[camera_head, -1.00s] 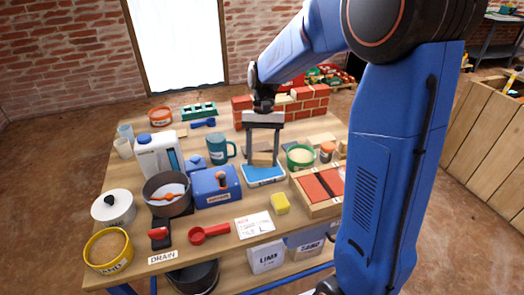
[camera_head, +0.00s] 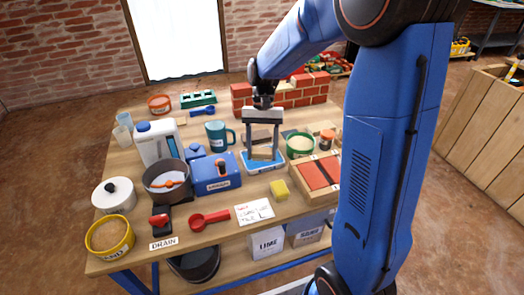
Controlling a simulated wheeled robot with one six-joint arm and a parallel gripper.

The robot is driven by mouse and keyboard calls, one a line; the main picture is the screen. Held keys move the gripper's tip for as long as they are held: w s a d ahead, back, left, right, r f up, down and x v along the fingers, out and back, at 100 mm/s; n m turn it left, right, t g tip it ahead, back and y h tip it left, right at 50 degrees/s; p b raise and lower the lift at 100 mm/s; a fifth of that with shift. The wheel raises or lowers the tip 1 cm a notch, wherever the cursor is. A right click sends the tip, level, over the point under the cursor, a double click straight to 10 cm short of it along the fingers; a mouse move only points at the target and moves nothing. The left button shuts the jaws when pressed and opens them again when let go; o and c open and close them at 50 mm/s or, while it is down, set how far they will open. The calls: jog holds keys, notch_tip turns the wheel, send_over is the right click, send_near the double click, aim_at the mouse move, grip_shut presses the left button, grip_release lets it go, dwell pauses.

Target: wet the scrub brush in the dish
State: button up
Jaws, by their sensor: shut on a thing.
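My gripper (camera_head: 262,147) points straight down over the middle of the bench. It is shut on a tan, wood-coloured block that looks like the scrub brush (camera_head: 262,151), held between its two grey fingers. The shallow blue dish (camera_head: 250,170), pale inside, lies directly beneath. The fingers and the block overlap the dish in this view. The brush's underside is hidden, so I cannot tell whether it touches the dish or any water in it.
A blue toolbox-like case (camera_head: 216,174) stands close left of the dish, a green tub (camera_head: 299,146) and a wooden tray (camera_head: 318,178) to the right. A teal mug (camera_head: 219,136) and brick wall (camera_head: 290,100) stand behind.

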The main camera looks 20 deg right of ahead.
aim_at(262, 150)
jog(key=shift+f, duration=0.6)
dwell(1.6)
jog(key=shift+r, duration=0.1)
jog(key=shift+r, duration=3.45)
